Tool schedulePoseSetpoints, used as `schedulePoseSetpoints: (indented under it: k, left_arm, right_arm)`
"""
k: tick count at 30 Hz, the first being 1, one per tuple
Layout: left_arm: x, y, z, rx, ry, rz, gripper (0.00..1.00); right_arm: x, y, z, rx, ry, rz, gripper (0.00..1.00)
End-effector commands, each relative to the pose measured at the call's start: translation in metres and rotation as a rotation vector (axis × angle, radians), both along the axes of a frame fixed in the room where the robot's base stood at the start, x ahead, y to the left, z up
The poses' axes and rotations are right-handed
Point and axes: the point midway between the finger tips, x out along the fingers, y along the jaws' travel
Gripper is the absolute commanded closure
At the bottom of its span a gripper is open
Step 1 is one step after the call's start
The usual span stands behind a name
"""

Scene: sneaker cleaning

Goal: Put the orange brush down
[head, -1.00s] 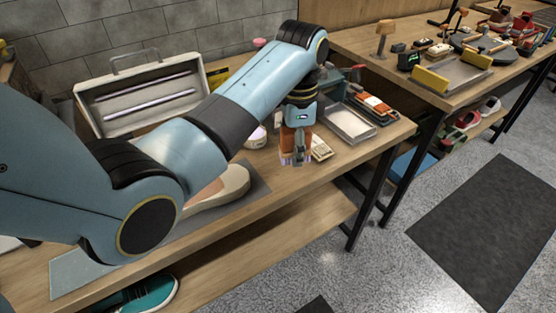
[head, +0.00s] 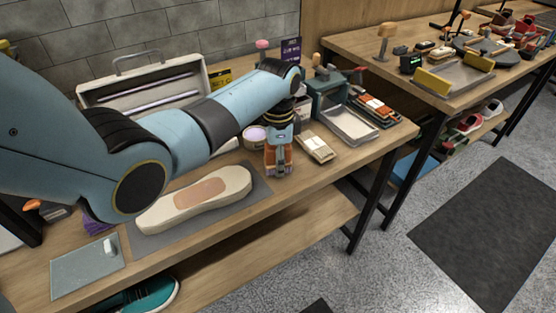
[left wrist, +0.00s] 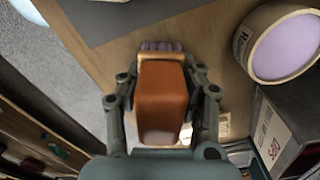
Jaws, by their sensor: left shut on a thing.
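The orange brush (head: 268,158) is in my left gripper (head: 279,166), at the right end of the grey mat in the head view. In the left wrist view the brush (left wrist: 160,100) is an orange-brown block with a pale wooden edge and purple bristles. The fingers of my left gripper (left wrist: 162,88) lie along both its sides, shut on it. The brush is low over the wooden bench top (head: 310,178); I cannot tell whether it touches. My right gripper is not in view.
A cream shoe-shaped form (head: 235,184) lies on the grey mat (head: 190,232) left of the brush. A purple-topped jar (head: 255,136) stands behind it. A pale notepad-like block (head: 315,147) and metal tray (head: 350,125) lie to the right. Some bare bench lies in front.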

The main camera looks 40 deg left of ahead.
Motion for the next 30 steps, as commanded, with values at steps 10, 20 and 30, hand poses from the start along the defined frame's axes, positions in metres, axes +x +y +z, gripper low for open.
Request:
schedulePoseSetpoints:
  k: [10, 20, 30]
  left_arm:
    - [0.000, 0.000, -0.002, 0.000, 0.000, 0.000, 0.42]
    - [0.001, 0.000, 0.013, 0.001, -0.002, 0.000, 0.42]
    - [0.001, 0.000, 0.087, 0.001, -0.004, -0.001, 0.42]
  right_arm:
    - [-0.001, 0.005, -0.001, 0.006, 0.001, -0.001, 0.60]
    - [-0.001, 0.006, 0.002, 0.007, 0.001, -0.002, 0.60]
    - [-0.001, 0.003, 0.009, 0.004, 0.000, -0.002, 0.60]
